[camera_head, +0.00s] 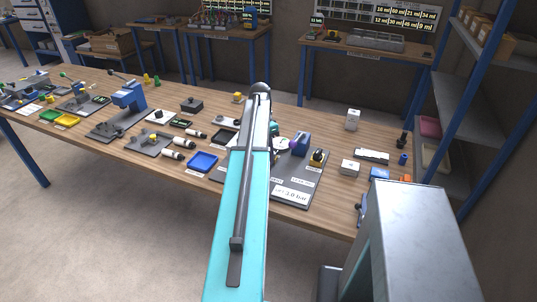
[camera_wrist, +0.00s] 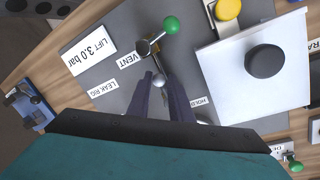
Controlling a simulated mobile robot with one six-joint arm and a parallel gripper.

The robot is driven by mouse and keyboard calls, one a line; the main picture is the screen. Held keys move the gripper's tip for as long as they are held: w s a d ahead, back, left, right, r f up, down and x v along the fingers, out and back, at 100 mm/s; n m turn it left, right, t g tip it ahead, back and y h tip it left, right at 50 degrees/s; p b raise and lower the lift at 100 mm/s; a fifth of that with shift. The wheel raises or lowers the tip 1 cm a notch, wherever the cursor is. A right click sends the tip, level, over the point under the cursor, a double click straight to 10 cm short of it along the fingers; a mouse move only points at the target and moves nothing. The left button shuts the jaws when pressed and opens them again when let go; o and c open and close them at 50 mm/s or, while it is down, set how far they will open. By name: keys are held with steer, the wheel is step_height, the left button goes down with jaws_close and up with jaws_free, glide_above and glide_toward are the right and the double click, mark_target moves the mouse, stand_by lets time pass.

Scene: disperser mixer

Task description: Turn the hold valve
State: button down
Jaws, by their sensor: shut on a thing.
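In the wrist view my gripper (camera_wrist: 159,84) reaches over a grey rig panel (camera_wrist: 120,88), its two dark purple fingers close on a small silver valve part (camera_wrist: 158,79). The fingers hide most of that part. Just beyond the fingertips is a dark valve body with a lever ending in a green knob (camera_wrist: 171,25), beside the VENT label (camera_wrist: 130,59). The HOLD label (camera_wrist: 200,102) lies right of the fingers, near a silver ball (camera_wrist: 201,122). I cannot tell clearly which label the held part belongs to. In the head view my arm hides the gripper.
A white plate (camera_wrist: 225,75) with a black knob (camera_wrist: 265,62) stands right of the fingers. The LIFT 3.0 bar label (camera_wrist: 88,50) is at left. In the head view, the wooden bench (camera_head: 190,180) holds a blue tray (camera_head: 203,161) left of my arm and small boxes at right.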

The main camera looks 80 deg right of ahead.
steer(key=shift+s+d+r, duration=0.2)
steer(key=shift+d, duration=0.1)
steer(key=c, duration=1.6)
jaws_free()
steer(key=shift+c, duration=0.2)
steer(key=shift+a+f, duration=0.1)
steer(key=shift+w, duration=0.1)
steer(key=shift+w+r+b, duration=0.25)
steer(key=shift+r+b, duration=0.2)
steer(key=shift+r, duration=0.7)
step_height(320, 180, up, 11)
steer(key=w+d+b, duration=0.1)
steer(key=b, duration=0.1)
steer(key=shift+d, duration=0.4)
steer(key=shift+w+r, duration=0.1)
steer(key=shift+w, duration=0.05)
